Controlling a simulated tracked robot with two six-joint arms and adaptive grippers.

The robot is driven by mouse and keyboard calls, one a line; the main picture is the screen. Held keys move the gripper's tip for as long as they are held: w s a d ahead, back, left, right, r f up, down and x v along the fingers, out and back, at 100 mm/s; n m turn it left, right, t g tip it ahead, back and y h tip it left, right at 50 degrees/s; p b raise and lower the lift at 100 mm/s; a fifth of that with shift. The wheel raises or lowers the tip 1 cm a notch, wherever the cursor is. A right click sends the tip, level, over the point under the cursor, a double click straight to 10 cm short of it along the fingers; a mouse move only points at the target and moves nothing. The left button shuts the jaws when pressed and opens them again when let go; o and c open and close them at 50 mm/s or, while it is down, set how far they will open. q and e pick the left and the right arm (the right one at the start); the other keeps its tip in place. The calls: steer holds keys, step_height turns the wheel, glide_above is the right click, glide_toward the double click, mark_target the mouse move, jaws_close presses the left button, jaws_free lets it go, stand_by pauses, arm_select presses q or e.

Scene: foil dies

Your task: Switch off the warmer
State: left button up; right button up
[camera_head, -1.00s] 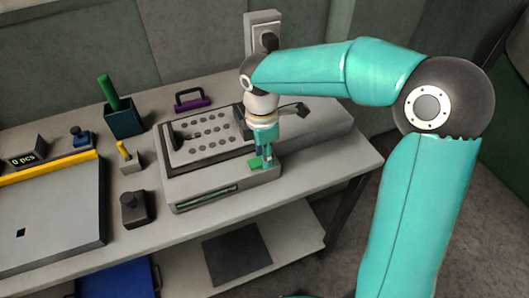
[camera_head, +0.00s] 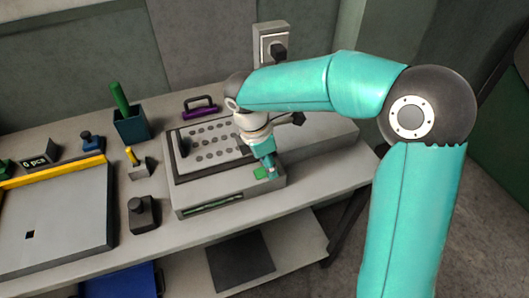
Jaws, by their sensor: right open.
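The warmer (camera_head: 180,205) is a light grey box with a perforated top plate, standing on the right part of the bench. A small green switch (camera_head: 261,173) shows at its front right corner, partly covered by my gripper. Whether it is on or off I cannot tell. My right gripper (camera_head: 271,176) points down at this corner, its fingertips beside the switch. It is open with nothing visible between its fingers. Contact with the switch is too small to tell. My left gripper is out of view.
A grey panel with a yellow bar (camera_head: 55,168), a counter display (camera_head: 37,160) and a dark cup with a green stick (camera_head: 131,125) stand to the left. A dark weight-like block (camera_head: 142,215) sits left of the warmer. A wall socket (camera_head: 268,40) is behind.

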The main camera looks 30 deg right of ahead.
mark_target(257, 173)
steer(key=v, duration=1.1)
steer(key=shift+a+r, duration=0.15)
steer(key=shift+r, duration=0.2)
